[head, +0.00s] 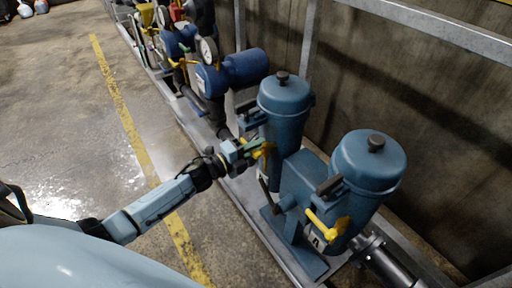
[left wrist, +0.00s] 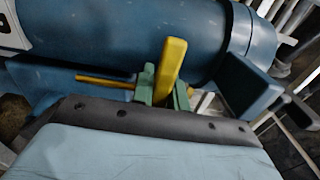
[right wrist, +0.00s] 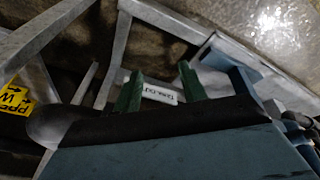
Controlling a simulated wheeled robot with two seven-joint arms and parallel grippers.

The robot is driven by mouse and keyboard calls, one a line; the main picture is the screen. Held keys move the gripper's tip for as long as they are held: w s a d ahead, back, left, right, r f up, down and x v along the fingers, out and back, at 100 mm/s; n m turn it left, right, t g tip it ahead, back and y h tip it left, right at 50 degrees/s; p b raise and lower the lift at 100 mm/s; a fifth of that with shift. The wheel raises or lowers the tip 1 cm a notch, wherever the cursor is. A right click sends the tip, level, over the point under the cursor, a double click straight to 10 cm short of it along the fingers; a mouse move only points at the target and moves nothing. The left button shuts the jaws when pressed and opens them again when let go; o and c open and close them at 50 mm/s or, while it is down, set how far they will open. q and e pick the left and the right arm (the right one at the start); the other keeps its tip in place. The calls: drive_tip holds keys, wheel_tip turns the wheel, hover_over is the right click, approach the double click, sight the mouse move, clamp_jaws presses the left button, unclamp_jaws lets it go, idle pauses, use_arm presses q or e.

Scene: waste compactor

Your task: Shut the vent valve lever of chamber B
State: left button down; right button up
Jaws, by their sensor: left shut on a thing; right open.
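Two blue upright chambers stand side by side in the head view: a nearer one (head: 368,170) and a farther one (head: 284,105). The farther chamber carries a yellow lever (head: 266,149); its letter cannot be read. My left gripper (head: 252,149) is at that lever. In the left wrist view the left gripper's green fingers (left wrist: 163,88) are shut on the yellow lever (left wrist: 171,62), which stands up between them. The nearer chamber has its own yellow lever (head: 322,221) beside a lettered label. My right gripper (right wrist: 160,88) is open and empty, showing only in the right wrist view.
Dark pipes, a blue motor (head: 245,67) and a round gauge (head: 208,50) stand on the metal skid behind the farther chamber. A grey rail (head: 440,27) runs along the wall.

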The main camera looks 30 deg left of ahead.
idle(0.3)
use_arm(q)
drive_tip(key=c, duration=1.4)
unclamp_jaws()
use_arm(e)
drive_tip(key=shift+d, duration=0.1)
use_arm(q)
drive_tip(key=p+v, duration=0.2)
drive_tip(key=v, duration=1.1)
drive_tip(key=shift+s+a, duration=0.1)
drive_tip(key=shift+s, duration=0.05)
use_arm(e)
drive_tip(key=s+d+f, duration=0.2)
drive_tip(key=d+f, duration=0.1)
drive_tip(key=f, duration=0.2)
drive_tip(key=shift+d+f+g, duration=0.2)
drive_tip(key=shift+f+g, duration=0.1)
